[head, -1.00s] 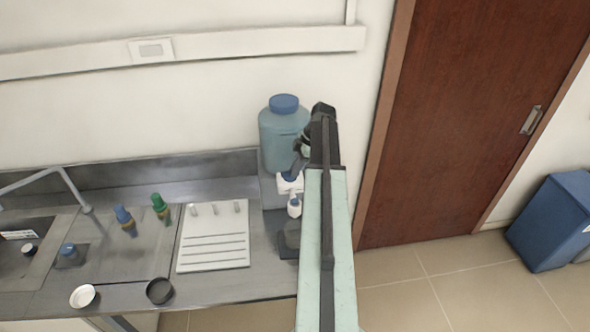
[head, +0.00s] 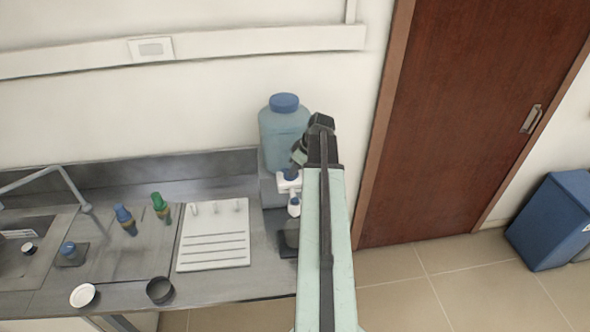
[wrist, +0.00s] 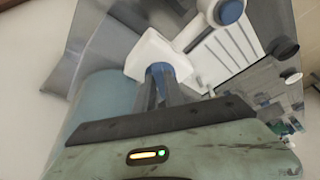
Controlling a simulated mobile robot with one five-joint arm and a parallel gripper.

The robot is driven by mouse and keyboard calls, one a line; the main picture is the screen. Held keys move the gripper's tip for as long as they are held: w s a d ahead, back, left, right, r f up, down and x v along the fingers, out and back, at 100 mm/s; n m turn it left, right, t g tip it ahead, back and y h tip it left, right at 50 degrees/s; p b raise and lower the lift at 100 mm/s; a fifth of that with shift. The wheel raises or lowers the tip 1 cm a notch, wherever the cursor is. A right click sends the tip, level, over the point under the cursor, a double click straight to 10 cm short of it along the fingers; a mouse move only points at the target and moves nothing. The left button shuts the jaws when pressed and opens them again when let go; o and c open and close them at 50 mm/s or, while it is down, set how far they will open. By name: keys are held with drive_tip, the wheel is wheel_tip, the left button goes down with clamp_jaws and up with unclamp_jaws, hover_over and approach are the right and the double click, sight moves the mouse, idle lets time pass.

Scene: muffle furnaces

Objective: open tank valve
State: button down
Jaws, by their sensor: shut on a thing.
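The tank (head: 284,140) is a translucent blue-grey bottle with a blue cap, standing on a raised grey support against the wall at the counter's right end. Its white valve body (head: 288,186) is at its lower front, with a small blue part on top and a white, blue-ended spout (head: 294,206) below. In the wrist view, my gripper (wrist: 163,80) is shut on the blue valve handle (wrist: 158,70) beside the white valve body (wrist: 153,50). The fingers hide much of the handle. In the head view, my arm covers the area right of the valve.
A white rack (head: 213,236) lies on the counter left of the valve. Blue-topped (head: 126,220) and green-topped (head: 161,207) bottles stand farther left, near the sink. Two small dishes sit by the front edge. A brown door (head: 470,110) and blue bin (head: 552,222) are at right.

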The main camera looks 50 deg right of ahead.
drive_tip(key=m+h, duration=0.1)
drive_tip(key=m, duration=0.1)
drive_tip(key=a+m+h, duration=0.1)
drive_tip(key=m, duration=0.3)
drive_tip(key=m+h, duration=0.1)
drive_tip(key=m, duration=0.3)
drive_tip(key=shift+w+a+g+h, duration=0.15)
drive_tip(key=shift+a+g+h, duration=0.2)
drive_tip(key=shift+g+h, duration=0.05)
drive_tip(key=shift+m, duration=0.3)
drive_tip(key=c, duration=1.4)
unclamp_jaws()
drive_tip(key=shift+c, duration=0.2)
drive_tip(key=p+v, duration=0.7)
drive_tip(key=shift+a+r, duration=0.15)
drive_tip(key=shift+r, duration=0.25)
